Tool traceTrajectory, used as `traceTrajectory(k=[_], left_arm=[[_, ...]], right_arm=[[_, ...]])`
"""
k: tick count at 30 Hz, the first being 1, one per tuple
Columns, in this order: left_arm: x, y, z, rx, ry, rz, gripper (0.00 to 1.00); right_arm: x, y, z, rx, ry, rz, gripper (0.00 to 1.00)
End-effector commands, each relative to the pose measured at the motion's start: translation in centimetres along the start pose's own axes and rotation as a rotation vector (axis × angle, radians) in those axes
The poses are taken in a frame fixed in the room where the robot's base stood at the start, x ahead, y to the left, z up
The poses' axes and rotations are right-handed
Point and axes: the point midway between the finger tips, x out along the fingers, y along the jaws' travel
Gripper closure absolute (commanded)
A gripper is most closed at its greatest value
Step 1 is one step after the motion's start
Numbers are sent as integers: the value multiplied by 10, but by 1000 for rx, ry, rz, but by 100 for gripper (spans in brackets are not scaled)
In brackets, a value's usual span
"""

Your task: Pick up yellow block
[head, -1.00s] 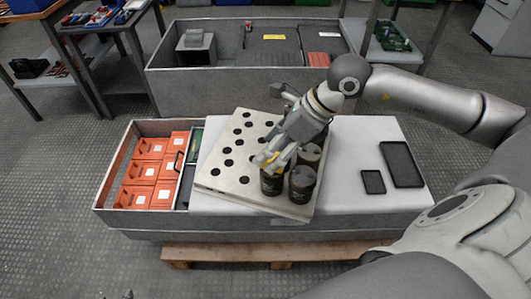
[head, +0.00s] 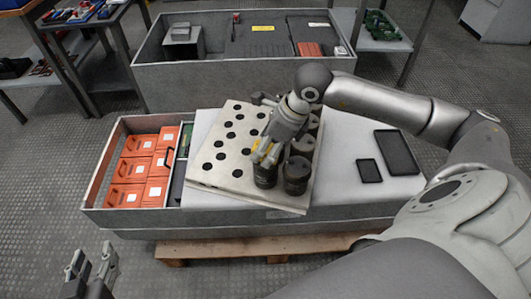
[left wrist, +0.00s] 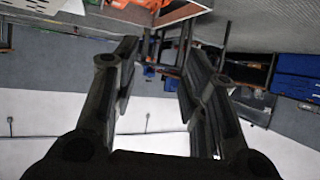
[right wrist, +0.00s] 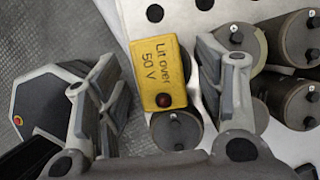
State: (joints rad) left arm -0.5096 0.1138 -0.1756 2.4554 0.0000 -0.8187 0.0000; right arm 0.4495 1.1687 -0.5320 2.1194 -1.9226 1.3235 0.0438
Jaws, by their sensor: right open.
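The yellow block (right wrist: 160,73), marked "Lit over 50 V" with a dark red button, lies between the spread fingers of my right gripper (right wrist: 158,62) in the right wrist view. The right finger is close to its side; there is a gap to the left finger. In the head view the block (head: 256,143) is mostly hidden by my right gripper (head: 264,152), above the dark capacitors (head: 296,175) on the perforated metal plate (head: 218,172).
Orange boxes (head: 127,195) fill the bin on the left. Two black trays (head: 397,152) lie on the white surface at the right. A grey crate (head: 230,75) stands behind. Several capacitors crowd around my right gripper. Floor is free at the front left.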

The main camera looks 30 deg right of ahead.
Motion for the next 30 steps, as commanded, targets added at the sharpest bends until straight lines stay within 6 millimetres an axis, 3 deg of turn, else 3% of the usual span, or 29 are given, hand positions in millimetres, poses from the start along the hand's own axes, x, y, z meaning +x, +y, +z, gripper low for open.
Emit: traceTrajectory(k=[4, 12, 26, 30], left_arm=[[2, 2, -12, 0, 65, 4, 60], [2, 2, -16, 0, 79, 4, 60], [2, 2, -15, 0, 77, 4, 60], [2, 2, -15, 0, 77, 4, 60]], right_arm=[[12, 0, 0, 1, -1, 0, 38], [13, 0, 0, 0, 0, 0, 38], [13, 0, 0, 0, -1, -1, 95], [13, 0, 0, 0, -1, -1, 95]])
